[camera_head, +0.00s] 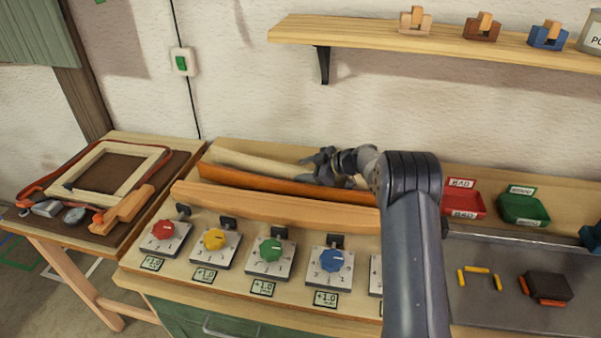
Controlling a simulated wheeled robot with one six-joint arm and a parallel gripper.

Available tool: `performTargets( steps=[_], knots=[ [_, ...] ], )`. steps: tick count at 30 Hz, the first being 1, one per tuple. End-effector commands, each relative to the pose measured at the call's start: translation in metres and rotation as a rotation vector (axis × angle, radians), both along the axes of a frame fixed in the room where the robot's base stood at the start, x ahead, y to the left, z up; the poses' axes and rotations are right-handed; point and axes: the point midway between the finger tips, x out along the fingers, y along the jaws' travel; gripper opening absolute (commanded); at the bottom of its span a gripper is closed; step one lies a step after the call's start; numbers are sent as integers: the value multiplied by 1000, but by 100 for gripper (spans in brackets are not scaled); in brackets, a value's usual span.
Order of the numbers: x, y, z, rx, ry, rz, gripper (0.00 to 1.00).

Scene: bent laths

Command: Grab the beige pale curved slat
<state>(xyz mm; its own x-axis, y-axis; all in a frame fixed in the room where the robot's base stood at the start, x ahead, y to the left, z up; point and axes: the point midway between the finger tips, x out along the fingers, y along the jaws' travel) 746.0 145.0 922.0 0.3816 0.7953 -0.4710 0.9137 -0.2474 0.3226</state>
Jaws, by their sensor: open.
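The beige pale curved slat (252,164) lies at the back of the workbench, behind the other slats. Its right end is hidden behind my gripper. An orange-brown slat (262,180) lies just in front of it, and a lighter tan slat (270,207) lies nearer still. My gripper (322,168) is open over the right part of the pale slat. I cannot tell whether its fingers are around the slat or only above it.
Several dials, including a red one (164,230) and a blue one (331,260), line the bench front. A red tray (463,206) and a green tray (522,210) stand at right. A wall shelf (380,38) hangs above. A side table (70,224) stands left.

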Motion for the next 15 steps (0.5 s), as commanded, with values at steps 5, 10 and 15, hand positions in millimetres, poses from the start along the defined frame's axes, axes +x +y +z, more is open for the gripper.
performTargets(
  steps=[5,10,15],
  knots=[
    [3,6,-3,0,0,0,48],
    [2,5,-3,0,0,0,42],
    [2,5,-3,0,0,0,28]
  ],
)
